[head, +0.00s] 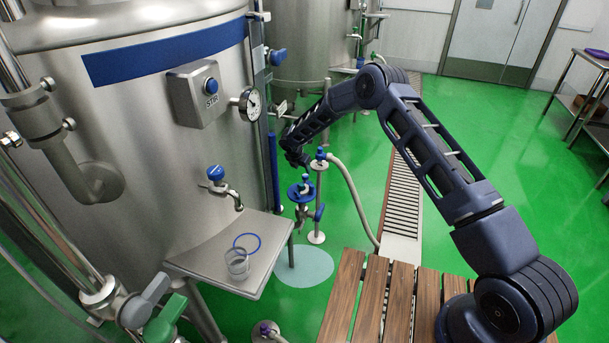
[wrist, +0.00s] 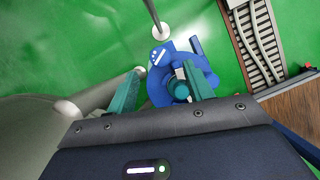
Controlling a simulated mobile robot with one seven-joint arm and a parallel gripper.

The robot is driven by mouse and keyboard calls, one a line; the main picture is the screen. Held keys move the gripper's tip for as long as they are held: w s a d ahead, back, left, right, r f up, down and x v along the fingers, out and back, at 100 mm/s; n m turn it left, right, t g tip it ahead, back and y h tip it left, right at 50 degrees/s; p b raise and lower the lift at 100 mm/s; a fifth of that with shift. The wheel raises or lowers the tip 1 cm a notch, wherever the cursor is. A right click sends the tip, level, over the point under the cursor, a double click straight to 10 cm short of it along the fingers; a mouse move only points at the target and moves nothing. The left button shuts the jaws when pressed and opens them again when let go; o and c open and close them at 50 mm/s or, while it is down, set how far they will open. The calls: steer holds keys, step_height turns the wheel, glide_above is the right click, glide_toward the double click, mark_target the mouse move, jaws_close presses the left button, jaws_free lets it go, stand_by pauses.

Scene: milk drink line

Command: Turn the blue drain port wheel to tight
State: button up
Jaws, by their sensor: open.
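The blue drain port wheel (head: 300,192) sits on a metal drain fitting, low beside the large steel tank. My gripper (head: 298,160) is just above the wheel in the head view, pointing down at it. In the wrist view the wheel (wrist: 157,90) shows below and between my two teal fingers (wrist: 160,88), nearer the right finger. The gripper is open, with a wide gap between the fingers. I cannot tell whether a finger touches the wheel. Part of the wheel is hidden by the right finger.
A steel shelf (head: 262,270) with a clear cup (head: 237,264) and a blue ring (head: 247,241) stands left of the fitting. A hose on a post (head: 345,185) stands close on the right. A wooden slatted platform (head: 375,300) lies in front. Green floor is open to the right.

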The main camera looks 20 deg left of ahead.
mark_target(305, 175)
steer(key=x, duration=0.5)
steer(key=shift+w+f, duration=0.15)
steer(key=shift+f, duration=0.2)
steer(key=c, duration=1)
